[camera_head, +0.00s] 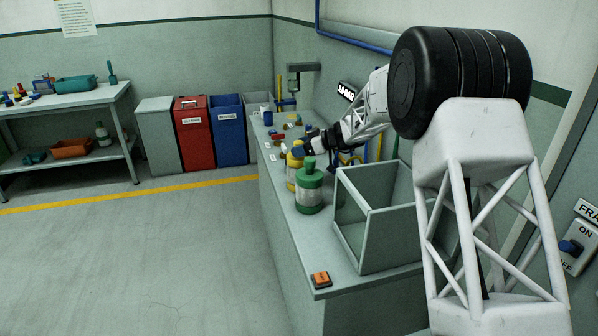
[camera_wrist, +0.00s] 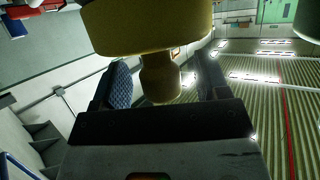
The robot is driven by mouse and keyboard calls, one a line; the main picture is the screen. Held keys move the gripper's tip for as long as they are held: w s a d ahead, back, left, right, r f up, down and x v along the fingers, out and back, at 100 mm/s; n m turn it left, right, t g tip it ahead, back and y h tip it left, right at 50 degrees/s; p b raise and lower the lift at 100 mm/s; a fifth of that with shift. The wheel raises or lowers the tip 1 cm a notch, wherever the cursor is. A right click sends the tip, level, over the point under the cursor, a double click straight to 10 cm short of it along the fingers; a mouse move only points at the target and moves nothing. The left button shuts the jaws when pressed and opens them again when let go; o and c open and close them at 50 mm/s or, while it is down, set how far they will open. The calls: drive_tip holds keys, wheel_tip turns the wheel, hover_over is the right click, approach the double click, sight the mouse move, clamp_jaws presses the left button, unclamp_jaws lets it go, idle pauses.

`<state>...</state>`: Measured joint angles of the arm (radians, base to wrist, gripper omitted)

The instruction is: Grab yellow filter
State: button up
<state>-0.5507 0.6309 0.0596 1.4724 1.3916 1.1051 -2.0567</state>
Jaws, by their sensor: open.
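The yellow filter (camera_head: 292,174), a bottle-shaped thing with a pale band, stands upright on the grey counter (camera_head: 334,283). My gripper (camera_head: 302,148) is at its top, with the arm reaching in from the right. In the wrist view the yellow filter (camera_wrist: 150,28) fills the top middle, and its narrower neck lies between the two fingers of my gripper (camera_wrist: 160,85). The fingers are open, with a patterned blue pad on the left one. I cannot tell whether either finger touches the neck. The filter's far side is hidden.
A green bottle (camera_head: 309,189) stands close in front of the filter. An open grey-framed box (camera_head: 368,240) stands to the right on the counter. An orange block (camera_head: 321,279) lies at the near edge. Small parts (camera_head: 277,136) lie behind the filter. Bins (camera_head: 194,133) stand beyond.

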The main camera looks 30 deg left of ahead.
drive_tip(key=shift+a+f, duration=0.1)
drive_tip(key=shift+a, duration=0.3)
drive_tip(key=shift+s, duration=0.1)
clamp_jaws()
idle(0.4)
